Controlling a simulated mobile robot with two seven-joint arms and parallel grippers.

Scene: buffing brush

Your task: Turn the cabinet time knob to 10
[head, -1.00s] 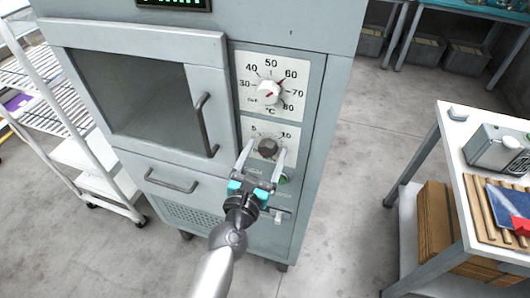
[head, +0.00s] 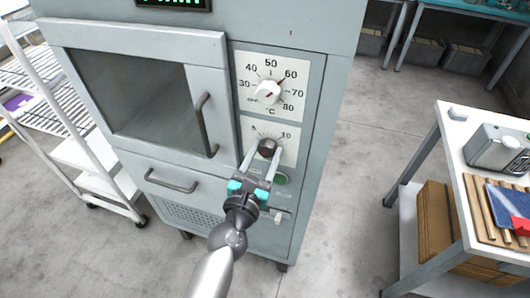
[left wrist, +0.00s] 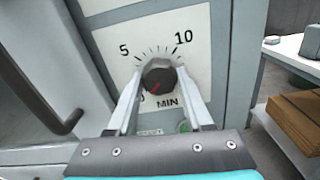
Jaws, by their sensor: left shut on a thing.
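The dark time knob (head: 267,146) sits on the cabinet's (head: 312,165) lower white dial plate (head: 288,151), marked 5, 10 and MIN. In the left wrist view the knob (left wrist: 160,79) has a red pointer line aimed down and left, toward the 0 end. My left gripper (head: 263,155) is shut on the knob, with one finger on each side of it. The fingers partly cover the dial's lower scale. My right gripper is not in view.
Above is a white temperature knob (head: 268,91) marked in °C. A door handle (head: 205,125) stands close to the left of the dials. A green button (head: 281,179) and a small switch are below. A workbench (head: 455,150) stands at right, with clear floor between.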

